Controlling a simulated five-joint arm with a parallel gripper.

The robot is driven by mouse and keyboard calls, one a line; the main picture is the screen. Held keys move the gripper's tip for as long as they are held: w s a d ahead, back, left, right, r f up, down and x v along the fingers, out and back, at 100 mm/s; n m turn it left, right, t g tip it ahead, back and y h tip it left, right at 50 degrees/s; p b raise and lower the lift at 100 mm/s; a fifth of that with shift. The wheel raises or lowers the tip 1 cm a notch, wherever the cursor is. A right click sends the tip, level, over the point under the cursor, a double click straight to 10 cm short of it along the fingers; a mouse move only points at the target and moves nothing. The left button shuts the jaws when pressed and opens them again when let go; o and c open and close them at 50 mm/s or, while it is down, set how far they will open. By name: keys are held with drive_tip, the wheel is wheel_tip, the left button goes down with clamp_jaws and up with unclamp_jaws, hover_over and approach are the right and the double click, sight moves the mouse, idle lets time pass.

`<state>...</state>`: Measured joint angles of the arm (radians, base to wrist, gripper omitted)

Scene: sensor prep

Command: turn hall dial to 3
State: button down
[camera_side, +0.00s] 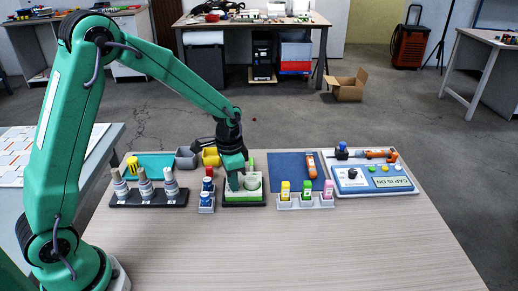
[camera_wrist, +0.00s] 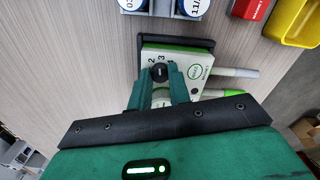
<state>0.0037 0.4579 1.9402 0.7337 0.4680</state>
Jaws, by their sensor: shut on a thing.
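The hall dial is a small black round knob (camera_wrist: 160,72) on a white and green box (camera_wrist: 190,58). Printed numerals, including 2 and 3, show beside the knob in the wrist view.
Close left stands a small rack with blue vials (camera_side: 207,203); further left is a black rack with white bottles (camera_side: 146,190). To the right are a rack of coloured bottles (camera_side: 305,200), a blue mat (camera_side: 287,164) and a control panel (camera_side: 372,184). The table front is clear.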

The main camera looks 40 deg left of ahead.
drive_tip(key=shift+m, duration=0.8)
drive_tip(key=c, duration=1.6)
unclamp_jaws()
drive_tip(key=shift+o, duration=0.2)
drive_tip(key=shift+r, duration=3.9)
